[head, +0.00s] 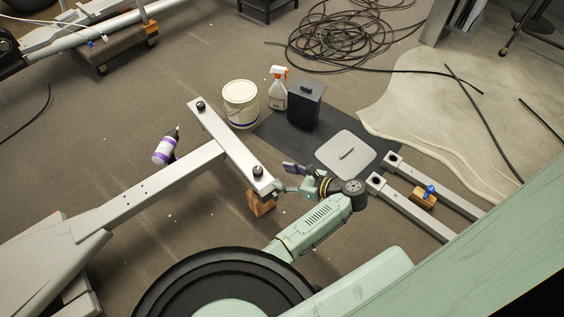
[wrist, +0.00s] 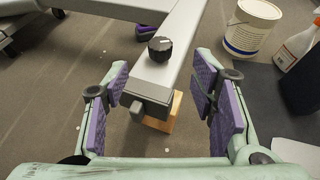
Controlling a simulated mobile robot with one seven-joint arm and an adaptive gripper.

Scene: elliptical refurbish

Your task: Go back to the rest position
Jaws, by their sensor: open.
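My gripper (wrist: 166,112) is open and empty in the wrist view, its purple pads wide apart. The end of a grey metal beam with a black knob (wrist: 160,48) shows beyond and between the pads. In the head view my gripper (head: 283,178) is beside the near end of the T-shaped metal frame (head: 225,140), close to its knob. I cannot tell whether it touches the beam. A wooden block (head: 262,204) is under that beam end.
A white bucket (head: 240,104), a spray bottle (head: 278,88) and a black container (head: 305,105) stand around a dark mat (head: 272,128) with a light grey lid (head: 346,156). A purple-and-white bottle (head: 165,149) is left of the frame. Coiled cables (head: 330,40) lie behind. Two metal bars (head: 415,205) lie at right.

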